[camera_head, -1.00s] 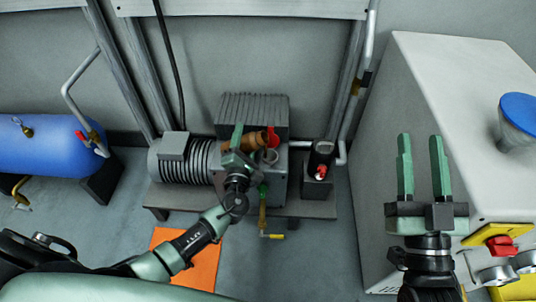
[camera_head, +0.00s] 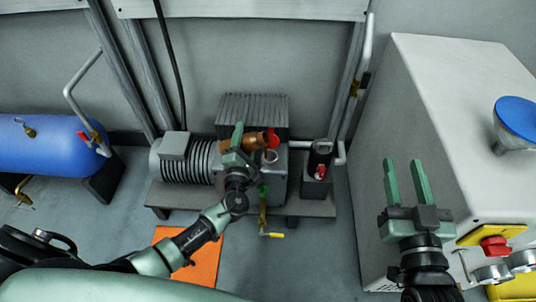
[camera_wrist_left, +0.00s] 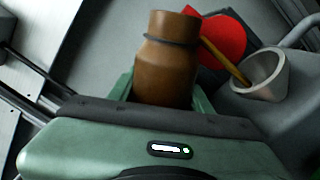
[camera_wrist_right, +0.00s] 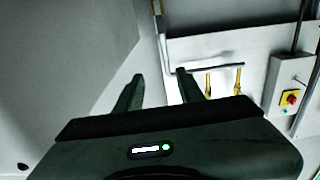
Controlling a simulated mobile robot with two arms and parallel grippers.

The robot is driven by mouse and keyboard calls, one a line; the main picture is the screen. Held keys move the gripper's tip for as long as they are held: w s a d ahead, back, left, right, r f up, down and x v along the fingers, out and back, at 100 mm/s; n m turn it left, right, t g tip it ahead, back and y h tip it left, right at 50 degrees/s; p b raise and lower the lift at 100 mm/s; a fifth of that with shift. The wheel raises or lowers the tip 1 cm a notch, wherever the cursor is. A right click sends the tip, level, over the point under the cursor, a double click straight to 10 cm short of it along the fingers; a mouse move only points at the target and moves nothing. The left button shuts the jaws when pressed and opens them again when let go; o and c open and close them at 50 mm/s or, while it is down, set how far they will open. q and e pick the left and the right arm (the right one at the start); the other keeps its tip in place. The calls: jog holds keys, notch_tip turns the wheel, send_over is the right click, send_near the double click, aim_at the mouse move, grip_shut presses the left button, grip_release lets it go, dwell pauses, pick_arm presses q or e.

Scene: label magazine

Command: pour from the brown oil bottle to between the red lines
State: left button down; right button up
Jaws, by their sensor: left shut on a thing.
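The brown oil bottle (camera_head: 257,141) is tilted over the grey pump (camera_head: 272,180), its neck toward the right. My left gripper (camera_head: 242,147) is shut around its body. In the left wrist view, the bottle (camera_wrist_left: 166,65) stands between the fingers, and a thin amber strand (camera_wrist_left: 225,61), apparently oil, runs from behind its neck into the open grey filler cup (camera_wrist_left: 262,76). The cup (camera_head: 270,156) also shows in the head view. I cannot make out the red lines or an oil level. My right gripper (camera_head: 404,165) is open and empty, beside the white cabinet.
A red disc (camera_head: 273,138) is beside the cup. A yellow-handled valve (camera_head: 272,235) sticks out below the pump. A black cylinder with a red part (camera_head: 320,165) stands right of it. An orange mat (camera_head: 200,268) lies on the floor. The white cabinet (camera_head: 440,110) fills the right side.

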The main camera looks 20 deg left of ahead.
pick_arm(q)
jog(key=shift+r+p, duration=0.2)
jog(key=shift+p, duration=0.15)
jog(key=shift+a+f+m+p, duration=0.15)
jog(key=shift+m+p, duration=0.35)
jog(key=shift+m, duration=0.4)
jog(key=shift+m+p, duration=0.5)
jog(key=shift+p, duration=0.15)
pick_arm(e)
jog(key=s+d+f+g+h, duration=0.1)
jog(key=s+f+g, duration=0.2)
jog(key=f, duration=0.3)
jog(key=s+d+f+g+h, duration=0.1)
jog(key=s+d+f+g, duration=0.1)
jog(key=f+g, duration=0.2)
notch_tip(320, 180, down, 2)
jog(key=shift+s+d+f+g+h, duration=0.2)
jog(key=shift+s+f+g+h, duration=0.1)
jog(key=shift+s+g, duration=0.1)
jog(key=shift+r, duration=0.1)
